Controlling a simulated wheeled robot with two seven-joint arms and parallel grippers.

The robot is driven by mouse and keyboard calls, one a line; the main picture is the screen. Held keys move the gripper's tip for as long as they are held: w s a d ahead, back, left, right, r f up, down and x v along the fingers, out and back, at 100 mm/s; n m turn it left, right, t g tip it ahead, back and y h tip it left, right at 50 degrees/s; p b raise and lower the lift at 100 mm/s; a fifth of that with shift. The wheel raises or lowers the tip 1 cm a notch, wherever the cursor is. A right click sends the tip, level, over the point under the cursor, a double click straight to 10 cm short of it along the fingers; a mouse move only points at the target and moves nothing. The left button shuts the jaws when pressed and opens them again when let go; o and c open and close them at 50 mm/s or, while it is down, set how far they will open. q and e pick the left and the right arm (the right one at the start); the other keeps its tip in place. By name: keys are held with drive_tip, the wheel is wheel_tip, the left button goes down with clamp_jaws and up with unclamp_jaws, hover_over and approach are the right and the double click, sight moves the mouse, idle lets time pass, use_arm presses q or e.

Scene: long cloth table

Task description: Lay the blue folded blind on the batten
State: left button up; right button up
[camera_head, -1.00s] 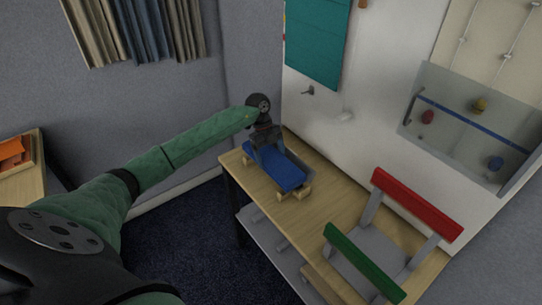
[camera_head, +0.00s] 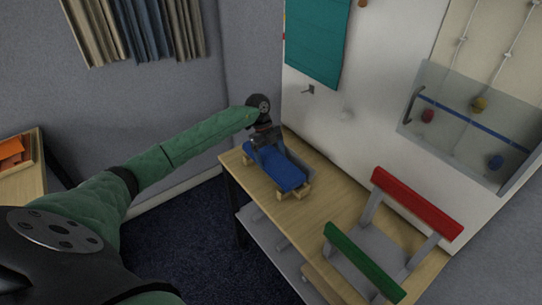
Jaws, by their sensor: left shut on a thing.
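The blue folded blind (camera_head: 288,176) lies at the far left end of the wooden table. Light wooden blocks (camera_head: 286,192) show under its near end; the rest of what is beneath it is hidden. My left gripper (camera_head: 268,150) reaches down over the blind's far end and is shut on it. The blind looks level and close to the table top. I cannot tell for certain which piece is the batten. My right gripper is not in view.
A grey stand with a red bar (camera_head: 417,204) and a green bar (camera_head: 364,263) stands on the table (camera_head: 310,212) to the right. A white wall panel with a teal blind (camera_head: 317,40) and a clear box (camera_head: 470,125) rises behind. Some bare table lies between blind and stand.

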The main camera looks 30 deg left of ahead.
use_arm(q)
drive_tip(key=shift+f+b, duration=0.3)
drive_tip(key=shift+f, duration=0.45)
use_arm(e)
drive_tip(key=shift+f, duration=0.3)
use_arm(q)
drive_tip(key=o, duration=1)
drive_tip(key=shift+s, duration=0.1)
drive_tip(key=shift+o, duration=0.2)
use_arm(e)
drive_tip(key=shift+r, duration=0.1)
use_arm(q)
drive_tip(key=b+v, duration=0.2)
drive_tip(key=v, duration=0.6)
drive_tip(key=shift+f+b, duration=0.1)
drive_tip(key=shift+b, duration=0.3)
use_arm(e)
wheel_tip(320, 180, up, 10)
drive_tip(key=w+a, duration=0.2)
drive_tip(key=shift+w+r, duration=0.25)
